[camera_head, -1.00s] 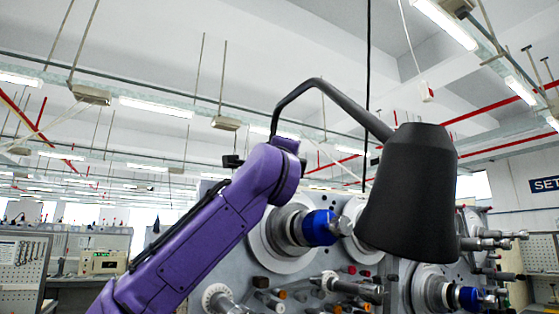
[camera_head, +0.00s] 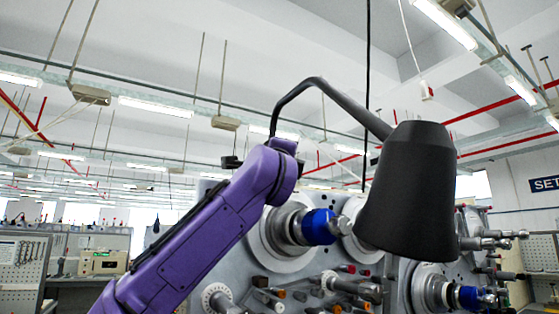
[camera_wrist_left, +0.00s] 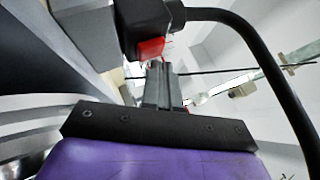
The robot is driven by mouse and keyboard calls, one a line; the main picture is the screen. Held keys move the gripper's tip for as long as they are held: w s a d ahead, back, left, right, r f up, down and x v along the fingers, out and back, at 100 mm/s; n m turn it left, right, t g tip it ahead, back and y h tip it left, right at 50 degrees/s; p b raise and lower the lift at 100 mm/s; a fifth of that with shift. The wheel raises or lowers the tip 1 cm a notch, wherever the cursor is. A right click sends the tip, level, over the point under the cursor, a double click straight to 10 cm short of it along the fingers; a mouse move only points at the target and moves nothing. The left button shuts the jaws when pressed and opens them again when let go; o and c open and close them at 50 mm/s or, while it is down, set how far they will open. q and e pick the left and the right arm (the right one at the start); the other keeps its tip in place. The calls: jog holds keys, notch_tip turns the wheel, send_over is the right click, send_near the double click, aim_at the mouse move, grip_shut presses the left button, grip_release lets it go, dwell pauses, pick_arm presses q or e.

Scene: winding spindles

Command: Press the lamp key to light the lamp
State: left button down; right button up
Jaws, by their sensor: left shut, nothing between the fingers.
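The lamp has a dark grey shade (camera_head: 412,185) hanging from a bent black arm in the head view; the opening under the shade is hidden and I see no glow. The lamp's arm also curves down the right side of the left wrist view (camera_wrist_left: 277,65). A red key (camera_wrist_left: 150,48) sits on a dark housing (camera_wrist_left: 142,18) near the top middle of that view. My left gripper (camera_wrist_left: 163,72) is shut and empty, its tips just below the red key; I cannot tell whether they touch it. In the head view my purple left arm hides the fingers. My right gripper is not in view.
A grey machine panel with winding spindles stands behind my left arm, with a blue-collared spindle (camera_head: 318,227) close beside it and another (camera_head: 468,298) under the shade. Small coloured buttons and rollers lie low on the panel. Workbenches (camera_head: 95,262) stand far left.

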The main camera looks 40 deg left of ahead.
pick_arm(q)
jog(key=shift+w+a, duration=0.15)
jog(key=shift+a, duration=0.25)
dwell(0.8)
jog(key=shift+d, duration=0.1)
jog(key=shift+s+d+b, duration=0.35)
jog(key=shift+s+d, duration=0.05)
jog(key=shift+d, duration=0.3)
jog(key=shift+s+d+f+b, duration=0.1)
jog(key=shift+s+d+b, duration=0.2)
jog(key=shift+d, duration=0.3)
jog(key=d, duration=0.1)
jog(key=s+d, duration=0.1)
jog(key=d, duration=0.1)
jog(key=shift+s+d+b, duration=0.15)
jog(key=shift+d+b, duration=0.05)
jog(key=shift+b, duration=0.15)
jog(key=shift+a, duration=0.1)
